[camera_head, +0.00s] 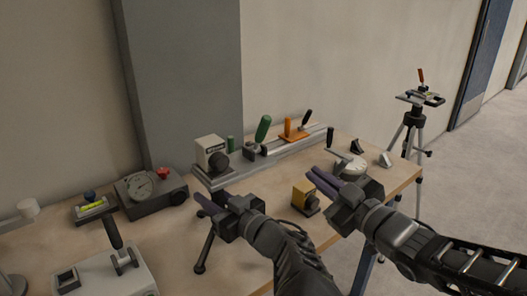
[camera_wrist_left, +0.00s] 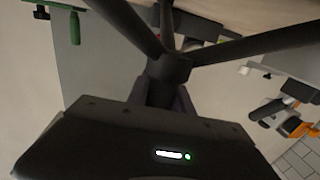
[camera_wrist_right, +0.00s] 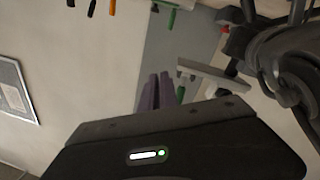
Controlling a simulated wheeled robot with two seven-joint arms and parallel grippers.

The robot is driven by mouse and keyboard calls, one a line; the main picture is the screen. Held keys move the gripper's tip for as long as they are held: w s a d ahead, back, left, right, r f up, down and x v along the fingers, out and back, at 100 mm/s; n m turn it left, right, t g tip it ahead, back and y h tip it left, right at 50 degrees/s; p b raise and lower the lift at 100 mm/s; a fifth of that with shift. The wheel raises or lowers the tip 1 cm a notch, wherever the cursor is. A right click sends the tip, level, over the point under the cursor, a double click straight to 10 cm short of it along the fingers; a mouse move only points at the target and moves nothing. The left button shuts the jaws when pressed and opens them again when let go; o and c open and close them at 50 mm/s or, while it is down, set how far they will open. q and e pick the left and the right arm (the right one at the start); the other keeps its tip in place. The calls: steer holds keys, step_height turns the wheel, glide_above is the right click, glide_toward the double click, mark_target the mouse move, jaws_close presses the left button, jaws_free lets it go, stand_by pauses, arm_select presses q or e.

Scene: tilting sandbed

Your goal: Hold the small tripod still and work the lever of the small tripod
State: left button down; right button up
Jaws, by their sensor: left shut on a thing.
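The small tripod stands with its black legs (camera_head: 205,252) spread on the table. Its leg hub (camera_wrist_left: 170,68) shows in the left wrist view. My left gripper (camera_head: 207,205) is shut on it just by that hub.
A rail with green (camera_head: 263,129) and orange (camera_head: 291,130) clamps runs along the back. A yellow block (camera_head: 304,196) sits between my grippers. A gauge box (camera_head: 150,191) and a black-lever box (camera_head: 112,272) stand left. A taller tripod (camera_head: 416,120) stands beyond the table.

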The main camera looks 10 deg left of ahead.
mark_target(260, 135)
steer(key=d+f+n, duration=0.1)
steer(key=w+d+f+n, duration=0.1)
steer(key=f, duration=0.1)
steer(key=shift+w+f+y, duration=0.1)
steer(key=shift+w+y, duration=0.1)
steer(key=shift+y, duration=0.2)
jaws_close()
steer(key=s+r+n+g+y, duration=0.2)
steer(key=s+r+n+y, duration=0.2)
steer(key=n, duration=1.1)
steer(key=s+y, duration=0.1)
steer(key=y, duration=0.2)
steer(key=shift+s+n+y, duration=0.3)
steer(key=shift+a, duration=0.1)
steer(key=x, duration=1.4)
steer(key=shift+f+g, duration=0.2)
steer(key=shift+g, duration=0.1)
steer(key=shift+r, duration=0.15)
